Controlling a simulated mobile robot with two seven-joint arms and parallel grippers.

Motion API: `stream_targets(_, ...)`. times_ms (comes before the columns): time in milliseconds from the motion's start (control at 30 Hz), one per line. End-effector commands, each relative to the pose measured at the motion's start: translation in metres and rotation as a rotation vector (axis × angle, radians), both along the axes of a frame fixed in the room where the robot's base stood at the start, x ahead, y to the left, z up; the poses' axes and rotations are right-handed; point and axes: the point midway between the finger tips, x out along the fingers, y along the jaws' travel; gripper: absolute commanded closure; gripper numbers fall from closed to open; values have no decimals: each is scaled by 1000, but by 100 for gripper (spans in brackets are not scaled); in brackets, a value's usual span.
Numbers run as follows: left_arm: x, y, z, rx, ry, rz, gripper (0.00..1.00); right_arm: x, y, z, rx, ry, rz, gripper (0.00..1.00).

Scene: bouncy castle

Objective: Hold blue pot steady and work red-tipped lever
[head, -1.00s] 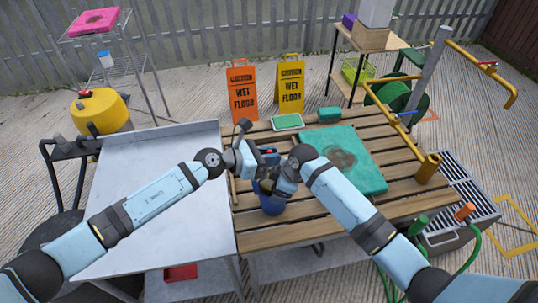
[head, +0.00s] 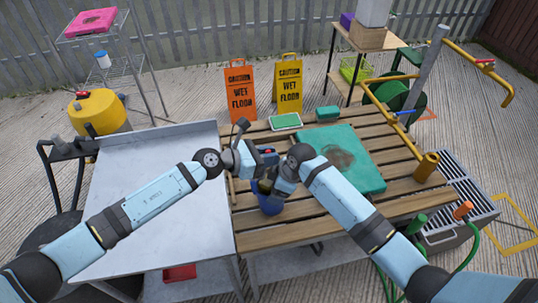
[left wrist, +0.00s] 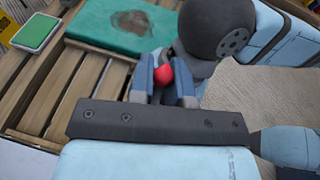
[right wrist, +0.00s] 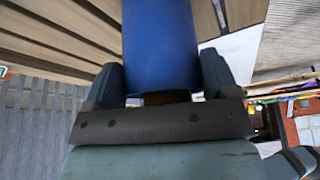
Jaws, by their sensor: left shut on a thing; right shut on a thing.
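The blue pot (head: 268,203) stands on the slatted wooden table, partly hidden behind my right arm's wrist. In the right wrist view the blue pot (right wrist: 160,45) fills the space between the fingers of my right gripper (right wrist: 160,85), which is shut on it. My left gripper (head: 262,160) is just above and beside the pot. In the left wrist view the red tip of the lever (left wrist: 164,75) sits between the two fingers of my left gripper (left wrist: 163,80), which is shut on it. The rest of the lever is hidden by the gripper and my other wrist.
A teal stained mat (head: 345,160) lies on the wooden table (head: 330,218) right of the pot. A green-topped tray (head: 286,121) and teal block (head: 328,113) are at its back. A bare metal table (head: 150,225) adjoins on the left. A yellow pipe (head: 428,165) rises at right.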

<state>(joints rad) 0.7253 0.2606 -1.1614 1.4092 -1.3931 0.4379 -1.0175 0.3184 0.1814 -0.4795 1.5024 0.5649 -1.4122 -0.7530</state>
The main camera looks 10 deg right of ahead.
Motion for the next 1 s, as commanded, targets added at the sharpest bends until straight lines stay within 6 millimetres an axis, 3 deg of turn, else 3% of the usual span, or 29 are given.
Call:
stream_targets(567,-2,0,-3,4,5,-3,100,3,2,5,7,-8,-1,62)
stream_targets(600,-2,0,-4,4,5,-3,79,3,2,5,6,-9,-1,62)
stream_targets(667,-2,0,-3,4,5,-3,65,3,1,4,7,-8,-1,62)
stream_targets(1000,-2,-1,-2,2,4,-3,62,1,1,2,3,-4,0,62)
